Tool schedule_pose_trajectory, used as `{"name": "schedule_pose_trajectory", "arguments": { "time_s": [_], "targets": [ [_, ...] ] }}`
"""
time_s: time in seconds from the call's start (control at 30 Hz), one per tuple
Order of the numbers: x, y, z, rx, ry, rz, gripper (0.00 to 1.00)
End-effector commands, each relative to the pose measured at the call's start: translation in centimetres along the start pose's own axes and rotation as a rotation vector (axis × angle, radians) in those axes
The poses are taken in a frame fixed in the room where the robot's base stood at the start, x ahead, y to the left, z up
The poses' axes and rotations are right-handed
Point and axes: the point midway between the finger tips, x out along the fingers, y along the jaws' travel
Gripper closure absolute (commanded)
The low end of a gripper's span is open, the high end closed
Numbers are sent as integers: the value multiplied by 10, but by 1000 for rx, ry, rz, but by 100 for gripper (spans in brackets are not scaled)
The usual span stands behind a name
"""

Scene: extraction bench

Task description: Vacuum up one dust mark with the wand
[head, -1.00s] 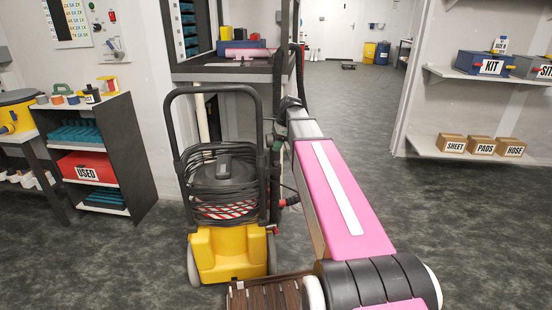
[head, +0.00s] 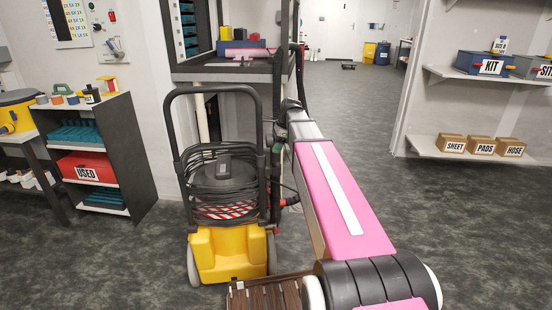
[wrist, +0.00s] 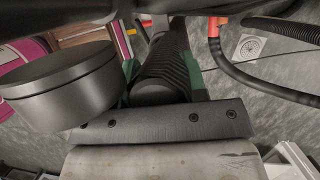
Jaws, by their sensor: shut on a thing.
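My gripper (wrist: 160,78) shows green fingers on both sides of a black ribbed wand handle (wrist: 158,68) in the wrist view and is shut on it. In the head view my pink arm hides most of the gripper; a little green shows beside the vacuum's frame. The yellow and black vacuum (head: 228,250) stands upright on the floor, left of my arm, with black cable coiled on it. A black hose (wrist: 225,65) with a red fitting runs right of the handle in the wrist view. The wand's far end is hidden, and I cannot make out a dust mark.
A dark shelf unit (head: 128,140) with a red USED bin (head: 87,168) stands left. A bench (head: 232,70) stands behind the vacuum. Wall shelves (head: 480,153) hold boxes at right. Open grey floor lies right of my arm.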

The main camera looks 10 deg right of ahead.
Motion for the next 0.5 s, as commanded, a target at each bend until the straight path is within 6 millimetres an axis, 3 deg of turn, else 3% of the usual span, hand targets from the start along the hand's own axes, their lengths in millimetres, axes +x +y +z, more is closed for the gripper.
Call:
{"name": "schedule_pose_trajectory", "arguments": {
  "time_s": [0.5],
  "targets": [
    [12,0,-5,0,2,-1,100]
  ]
}}
